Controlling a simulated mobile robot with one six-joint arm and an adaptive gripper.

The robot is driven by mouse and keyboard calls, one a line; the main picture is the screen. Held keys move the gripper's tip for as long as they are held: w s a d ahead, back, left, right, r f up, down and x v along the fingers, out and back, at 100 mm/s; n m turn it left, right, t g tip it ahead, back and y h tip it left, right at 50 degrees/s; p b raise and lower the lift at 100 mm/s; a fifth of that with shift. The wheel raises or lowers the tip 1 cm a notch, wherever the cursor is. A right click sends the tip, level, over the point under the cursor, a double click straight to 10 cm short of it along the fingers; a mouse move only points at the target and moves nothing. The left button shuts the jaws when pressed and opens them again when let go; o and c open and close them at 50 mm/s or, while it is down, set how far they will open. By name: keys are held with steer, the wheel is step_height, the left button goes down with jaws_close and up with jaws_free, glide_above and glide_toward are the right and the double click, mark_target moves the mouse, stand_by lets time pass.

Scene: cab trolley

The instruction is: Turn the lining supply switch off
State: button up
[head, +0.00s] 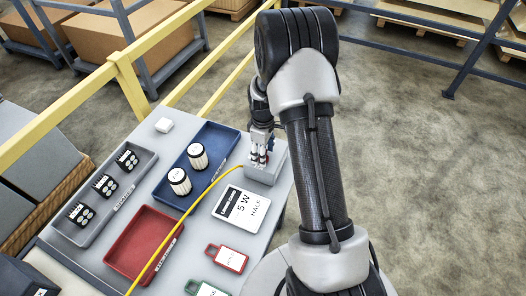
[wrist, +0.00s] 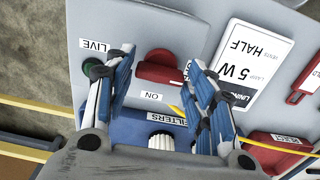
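A grey switch box (head: 263,176) stands at the right edge of the trolley top, partly hidden by my gripper (head: 261,151). In the wrist view its red switch (wrist: 162,68) shows beside an "ON" label (wrist: 152,97). A green lamp (wrist: 92,70) by a "LIVE" label is at the left, partly hidden by a finger. My gripper (wrist: 162,64) is open, with one blue-padded finger on each side of the red switch. I cannot tell whether either finger touches it. A white card (head: 241,208) reading "5 W HALF" lies beside the box.
A blue tray (head: 217,150) holds two white filters. A grey tray (head: 139,179) holds several black parts, and a red tray (head: 145,243) looks empty. A yellow cable (head: 189,211) crosses the top. Red and green tags lie at the front; yellow rails (head: 118,62) run behind.

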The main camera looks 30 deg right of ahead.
steer(key=shift+o, duration=1.2)
step_height(320, 180, up, 12)
steer(key=shift+r, duration=0.1)
